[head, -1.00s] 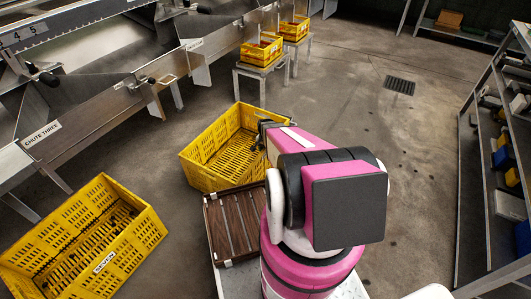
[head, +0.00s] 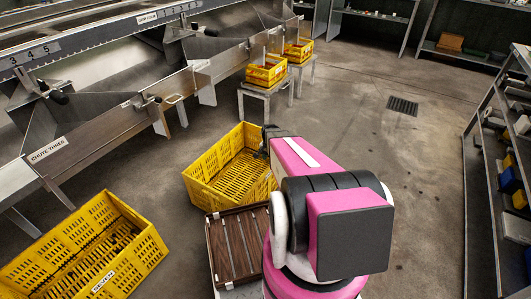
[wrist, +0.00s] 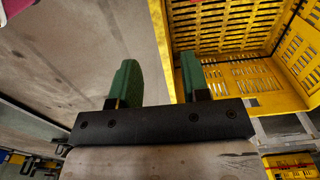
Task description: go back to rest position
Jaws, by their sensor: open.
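My gripper (wrist: 158,80) shows in the wrist view with two green fingers spread apart and nothing between them. In the head view my pink and black arm stands at centre right and hides most of the gripper; only a dark part of the hand shows by the right rim of a yellow crate.
A yellow crate labelled SEVEN (head: 150,250) stands at lower left. A brown slatted tray (head: 236,247) lies beside my arm's base. The steel sizer with chutes (head: 85,140) runs along the left. Small yellow crates (head: 267,75) sit on stands behind. Shelving (head: 480,200) stands at right. Floor between is clear.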

